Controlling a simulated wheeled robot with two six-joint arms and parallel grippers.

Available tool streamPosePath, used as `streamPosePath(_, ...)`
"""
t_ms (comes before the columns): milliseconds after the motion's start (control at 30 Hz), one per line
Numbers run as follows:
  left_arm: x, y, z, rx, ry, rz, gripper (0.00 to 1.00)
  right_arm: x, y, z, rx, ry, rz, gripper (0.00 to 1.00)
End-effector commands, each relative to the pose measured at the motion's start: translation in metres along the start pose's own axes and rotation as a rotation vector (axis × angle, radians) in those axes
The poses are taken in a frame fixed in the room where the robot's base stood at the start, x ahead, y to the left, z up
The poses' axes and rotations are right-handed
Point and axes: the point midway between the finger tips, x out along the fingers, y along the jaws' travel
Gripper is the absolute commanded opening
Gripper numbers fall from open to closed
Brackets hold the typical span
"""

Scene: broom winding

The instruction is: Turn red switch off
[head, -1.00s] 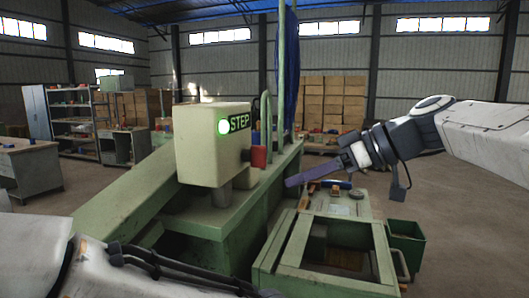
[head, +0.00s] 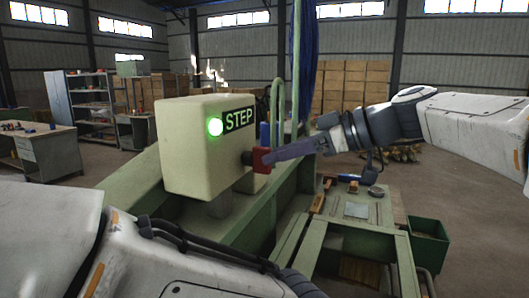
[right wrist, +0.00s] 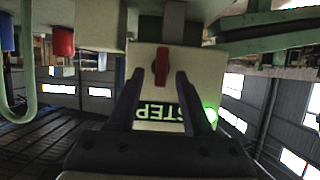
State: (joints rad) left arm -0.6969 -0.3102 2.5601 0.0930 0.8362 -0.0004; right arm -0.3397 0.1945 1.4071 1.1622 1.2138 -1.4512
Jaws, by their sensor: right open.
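The red switch (head: 262,161) sticks out from the right side of a cream control box (head: 192,150) with a lit green lamp and a STEP sign. In the right wrist view the switch (right wrist: 161,66) is an upright red lever on the box face. My right gripper (head: 272,156) reaches in from the right, its tips at the switch. In the right wrist view its open fingers (right wrist: 160,76) show on either side of the lever; I cannot tell whether they touch it. My left arm crosses the lower left of the head view; its gripper is out of frame.
The box stands on a green machine with a pale green curved pipe (head: 277,100) and a blue part (head: 264,134) close behind the switch. A red cylinder (right wrist: 63,41) is left of the lever in the wrist view. A green bin (head: 428,244) stands at the lower right.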

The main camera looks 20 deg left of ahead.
Motion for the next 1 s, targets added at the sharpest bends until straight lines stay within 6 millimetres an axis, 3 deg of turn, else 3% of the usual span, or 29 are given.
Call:
streamPosePath(233,-0.011,0.001,-0.001,0.000,0.000,0.000,0.50,0.034,-0.001,-0.002,0.000,0.000,-0.003,0.50)
streamPosePath(600,-0.012,0.001,-0.001,0.000,0.000,0.000,0.50,0.040,0.000,0.000,-0.001,0.000,-0.001,0.50)
streamPosePath(667,-0.012,0.001,-0.001,0.000,0.000,0.000,0.50,0.040,0.000,0.000,-0.001,0.000,-0.001,0.31)
streamPosePath(733,-0.012,0.001,-0.001,0.000,0.000,0.000,0.50,0.040,0.000,0.000,-0.001,0.000,-0.001,0.04)
streamPosePath(767,-0.012,0.001,-0.001,0.000,0.000,0.000,0.50,0.040,0.000,0.000,-0.001,0.000,-0.001,0.00)
streamPosePath(1000,-0.011,0.001,-0.001,0.000,0.000,0.000,0.50,0.040,0.000,0.000,0.012,0.000,-0.006,0.00)
